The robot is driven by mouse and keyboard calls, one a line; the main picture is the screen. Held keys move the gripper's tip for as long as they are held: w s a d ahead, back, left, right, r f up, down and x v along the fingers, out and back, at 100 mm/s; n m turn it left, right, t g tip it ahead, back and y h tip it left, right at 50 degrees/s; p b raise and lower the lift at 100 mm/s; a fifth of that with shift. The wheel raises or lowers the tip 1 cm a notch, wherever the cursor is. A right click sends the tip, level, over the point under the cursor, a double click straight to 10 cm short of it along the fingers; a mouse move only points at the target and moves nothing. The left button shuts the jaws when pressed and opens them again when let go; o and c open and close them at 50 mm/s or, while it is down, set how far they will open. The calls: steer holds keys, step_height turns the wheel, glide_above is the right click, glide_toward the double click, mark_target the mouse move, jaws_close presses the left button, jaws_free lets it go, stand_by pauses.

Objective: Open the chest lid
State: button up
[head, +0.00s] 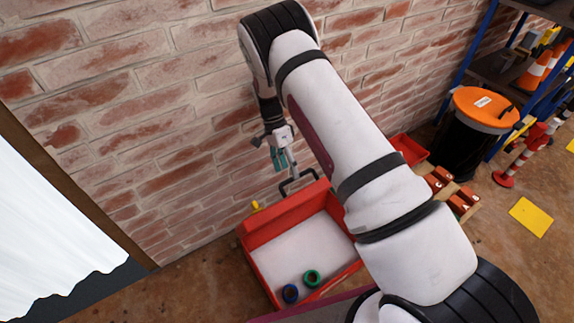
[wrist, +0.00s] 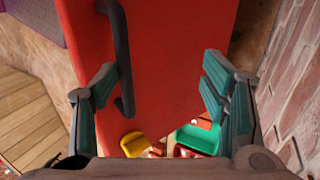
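The red chest (head: 265,272) stands by the brick wall in the head view. A dark handle (head: 297,181) shows at the panel's upper edge. In the wrist view the red panel (wrist: 175,60) fills the middle, with the dark handle (wrist: 121,55) near the left finger. My gripper (head: 283,164) is above the handle; in the wrist view my gripper (wrist: 159,72) is open and empty.
The brick wall (head: 130,110) is close behind my gripper. Right of the chest are a red bin (head: 409,150), orange-red blocks (head: 463,199) and a black drum with an orange lid (head: 484,108). A yellow sheet (head: 531,216) lies on the floor. A white curtain (head: 55,215) hangs left.

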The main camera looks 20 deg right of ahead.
steer(key=shift+a+f, duration=0.1)
steer(key=shift+a, duration=0.1)
steer(key=shift+c, duration=0.4)
steer(key=shift+r, duration=0.3)
steer(key=shift+c, duration=0.6)
steer(key=r, duration=0.9)
steer(key=shift+d+r, duration=0.2)
steer(key=shift+r, duration=0.2)
steer(key=shift+c, duration=0.7)
